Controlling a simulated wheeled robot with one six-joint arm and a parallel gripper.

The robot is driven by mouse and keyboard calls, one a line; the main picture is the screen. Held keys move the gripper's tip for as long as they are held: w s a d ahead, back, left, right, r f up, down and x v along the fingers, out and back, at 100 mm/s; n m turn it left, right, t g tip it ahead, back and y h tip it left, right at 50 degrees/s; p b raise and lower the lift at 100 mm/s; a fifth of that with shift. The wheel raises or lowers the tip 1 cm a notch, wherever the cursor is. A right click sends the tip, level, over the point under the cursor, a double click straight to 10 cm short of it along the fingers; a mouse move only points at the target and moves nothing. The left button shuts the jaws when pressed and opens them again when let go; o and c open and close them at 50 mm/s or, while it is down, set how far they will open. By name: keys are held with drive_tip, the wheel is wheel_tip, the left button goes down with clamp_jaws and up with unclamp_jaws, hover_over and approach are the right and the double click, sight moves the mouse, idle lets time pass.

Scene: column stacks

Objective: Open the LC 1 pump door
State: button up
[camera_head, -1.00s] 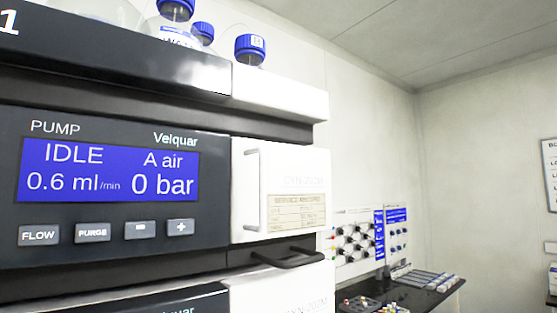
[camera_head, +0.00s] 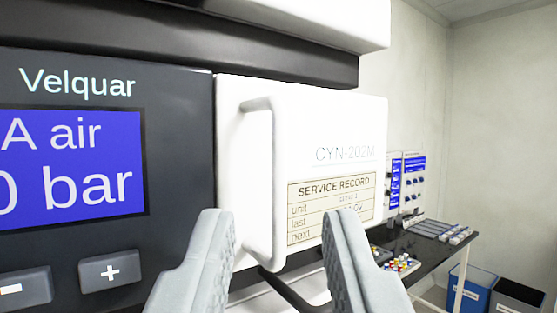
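The pump door (camera_head: 315,125) is a white panel at the right of the pump front, and it looks shut. It carries a white vertical bar handle (camera_head: 262,185) on its left side and a service record label. The dark pump panel (camera_head: 180,100) with its blue screen (camera_head: 70,165) is to the left. My gripper (camera_head: 280,225) is open and empty in front of the door, its two grey fingers on either side of the handle's lower part in the picture. I cannot tell how far the fingertips are from the handle.
A dark handle-like bar (camera_head: 290,293) shows below the door, partly behind my fingers. A white module (camera_head: 330,18) overhangs above. A dark bench (camera_head: 425,240) with racks stands at right, beside a blue bin (camera_head: 470,290). The space right of the stack is open.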

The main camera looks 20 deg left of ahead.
sight(279, 191)
drive_tip(key=shift+x, duration=1.55)
clamp_jaws()
